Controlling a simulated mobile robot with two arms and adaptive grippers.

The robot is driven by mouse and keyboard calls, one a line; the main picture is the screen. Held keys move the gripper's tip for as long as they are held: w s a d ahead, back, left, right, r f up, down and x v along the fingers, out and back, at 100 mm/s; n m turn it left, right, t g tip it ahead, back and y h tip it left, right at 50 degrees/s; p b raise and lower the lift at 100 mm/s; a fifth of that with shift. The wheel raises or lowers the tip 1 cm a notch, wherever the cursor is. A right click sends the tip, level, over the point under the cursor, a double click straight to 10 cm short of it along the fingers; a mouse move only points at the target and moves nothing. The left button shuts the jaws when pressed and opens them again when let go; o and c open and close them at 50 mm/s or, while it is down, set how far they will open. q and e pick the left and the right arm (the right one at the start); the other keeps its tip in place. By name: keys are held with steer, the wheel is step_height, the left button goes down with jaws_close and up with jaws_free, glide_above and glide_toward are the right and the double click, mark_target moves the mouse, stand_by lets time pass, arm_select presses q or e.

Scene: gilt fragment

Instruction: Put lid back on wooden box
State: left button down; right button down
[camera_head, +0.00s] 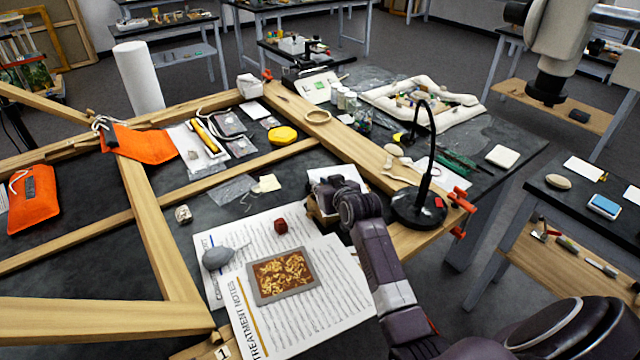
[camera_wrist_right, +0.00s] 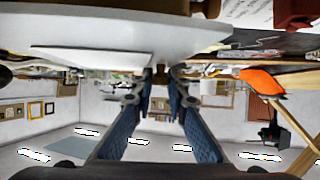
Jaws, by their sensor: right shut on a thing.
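In the head view my right gripper (camera_head: 328,192) is at the small wooden box (camera_head: 319,211), on the dark table beside the printed sheets. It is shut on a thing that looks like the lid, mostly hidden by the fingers. A pale flat top (camera_head: 335,172) shows just behind the fingers; I cannot tell whether it belongs to the lid or to the box. In the right wrist view, which is upside down, the two blue-padded fingers (camera_wrist_right: 160,82) close on a small dark part. A wide pale surface lies close to them. My left gripper is not in view.
A black lamp (camera_head: 418,206) stands close on the right. Wooden frame bars (camera_head: 345,145) cross the table.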

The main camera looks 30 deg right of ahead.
steer(key=shift+f, duration=0.5)
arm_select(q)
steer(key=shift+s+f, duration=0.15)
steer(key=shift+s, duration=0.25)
arm_select(e)
steer(key=c, duration=1.9)
jaws_free()
steer(key=shift+r, duration=0.6)
arm_select(q)
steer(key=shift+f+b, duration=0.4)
steer(key=shift+b, duration=0.05)
arm_select(e)
steer(key=v, duration=1.2)
